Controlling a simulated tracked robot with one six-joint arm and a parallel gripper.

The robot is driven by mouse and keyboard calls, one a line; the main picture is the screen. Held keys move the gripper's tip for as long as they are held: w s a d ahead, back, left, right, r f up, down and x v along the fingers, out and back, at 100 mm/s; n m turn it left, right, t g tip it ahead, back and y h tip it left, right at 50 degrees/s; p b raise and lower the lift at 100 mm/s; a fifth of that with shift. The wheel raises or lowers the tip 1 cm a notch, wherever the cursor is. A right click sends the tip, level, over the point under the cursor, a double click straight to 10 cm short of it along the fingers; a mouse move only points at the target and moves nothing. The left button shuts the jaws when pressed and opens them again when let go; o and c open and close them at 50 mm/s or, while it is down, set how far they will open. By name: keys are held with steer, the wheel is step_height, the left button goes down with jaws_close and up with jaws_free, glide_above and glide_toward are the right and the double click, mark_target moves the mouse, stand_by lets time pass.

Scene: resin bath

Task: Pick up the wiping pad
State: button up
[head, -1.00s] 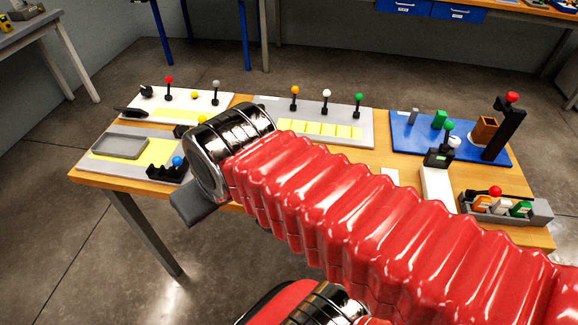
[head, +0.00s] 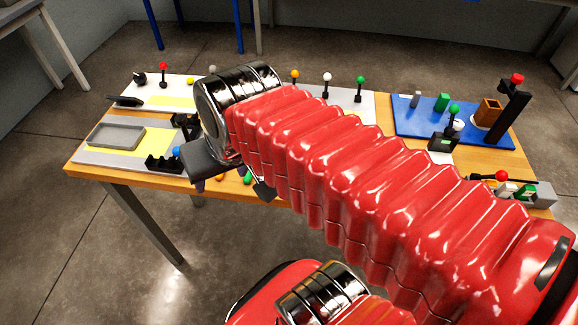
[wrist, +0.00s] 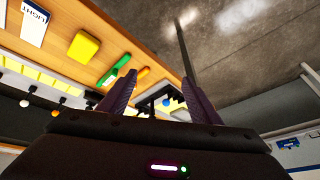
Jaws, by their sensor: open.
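A yellow block (wrist: 83,47), which looks like the wiping pad, lies on the wooden table top at the upper left of the wrist view. In the head view I cannot see it; my red arm covers that part of the table. My gripper (head: 231,188) is at the table's front edge in the head view. Its two dark fingers are apart and empty in the wrist view (wrist: 158,82). The block lies beyond and left of the left finger, not between the fingers and not touched.
A green piece (wrist: 114,70) and an orange piece (wrist: 143,73) lie close by the fingers. A white LIGHT label (wrist: 35,22) is beside the block. A grey tray (head: 92,134) and a black holder (head: 163,164) stand left. A blue board (head: 410,130) is at right.

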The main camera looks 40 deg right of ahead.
steer(key=o, duration=0.8)
steer(key=d+m, duration=0.3)
steer(key=m, duration=0.1)
steer(key=w+d+m+g, duration=0.1)
steer(key=d+m, duration=0.3)
steer(key=d+f+m, duration=0.1)
steer(key=d+m, duration=0.3)
steer(key=shift+w+d+m+g+y, duration=0.1)
steer(key=shift+w+m+g+y, duration=0.25)
steer(key=shift+m+g+y, duration=0.05)
steer(key=shift+o, duration=0.2)
steer(key=s+d+f+m+y, duration=0.1)
steer(key=s+d+m+y, duration=0.1)
steer(key=d+m, duration=1.1)
steer(key=shift+s+d+f, duration=0.2)
steer(key=shift+s+f, duration=0.05)
steer(key=shift+f, duration=0.15)
steer(key=x, duration=0.8)
steer(key=shift+w+a+f, duration=0.1)
steer(key=shift+w+f, duration=0.1)
steer(key=shift+f, duration=0.05)
steer(key=shift+x, duration=2.6)
steer(key=shift+s, duration=0.15)
steer(key=shift+c, duration=0.2)
